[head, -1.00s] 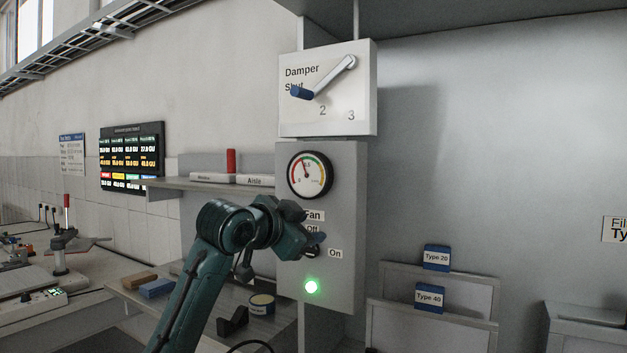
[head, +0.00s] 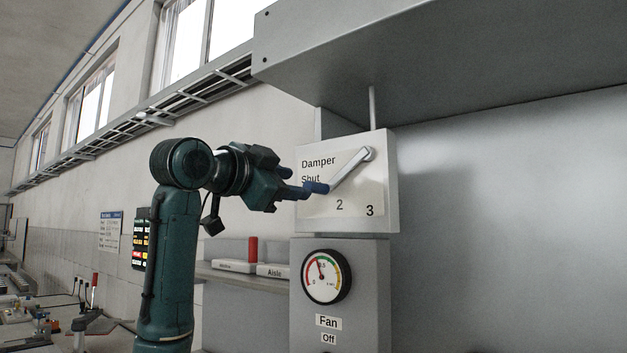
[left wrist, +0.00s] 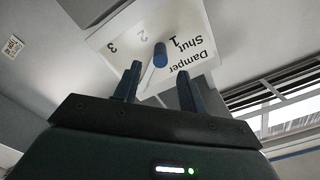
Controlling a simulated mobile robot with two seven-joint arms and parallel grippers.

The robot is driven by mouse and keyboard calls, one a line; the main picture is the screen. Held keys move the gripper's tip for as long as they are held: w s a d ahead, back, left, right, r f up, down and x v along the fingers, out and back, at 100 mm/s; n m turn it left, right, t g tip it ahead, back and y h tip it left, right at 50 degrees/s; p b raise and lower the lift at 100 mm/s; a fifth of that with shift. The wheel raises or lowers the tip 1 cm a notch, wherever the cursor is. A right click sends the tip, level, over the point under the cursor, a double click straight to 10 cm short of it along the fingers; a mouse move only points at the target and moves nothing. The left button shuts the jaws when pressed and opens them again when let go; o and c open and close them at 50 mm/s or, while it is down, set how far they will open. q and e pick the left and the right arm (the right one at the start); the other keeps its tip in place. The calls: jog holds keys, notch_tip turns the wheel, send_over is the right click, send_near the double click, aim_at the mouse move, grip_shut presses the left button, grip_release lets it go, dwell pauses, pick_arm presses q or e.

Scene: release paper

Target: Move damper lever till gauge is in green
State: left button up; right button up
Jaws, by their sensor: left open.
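The damper lever (head: 347,174) is a grey bar on the white damper panel (head: 372,192). It slants from its pivot at upper right down left to a blue knob (head: 316,187), beside the "Shut" mark. My left gripper (head: 304,191) is at the knob's left, its fingertips close to it. In the left wrist view the open fingers (left wrist: 158,88) stand on either side of the lever, with the knob (left wrist: 160,55) between and beyond their tips. Contact cannot be told. The round gauge (head: 326,277) has its needle up, slightly left, near the red zone's end. My right gripper is not in view.
A grey hood (head: 440,55) overhangs the panel. The fan box (head: 368,300) stands below it. A shelf (head: 250,282) with a red cylinder (head: 253,249) and labelled blocks is at the left, behind my arm.

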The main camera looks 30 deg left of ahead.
aim_at(303, 185)
pick_arm(q)
jog(key=w, duration=0.2)
jog(key=w+p, duration=0.1)
jog(key=w, duration=0.4)
jog(key=shift+d+p, duration=0.3)
jog(key=shift+p, duration=0.1)
jog(key=shift+s, duration=0.1)
grip_shut()
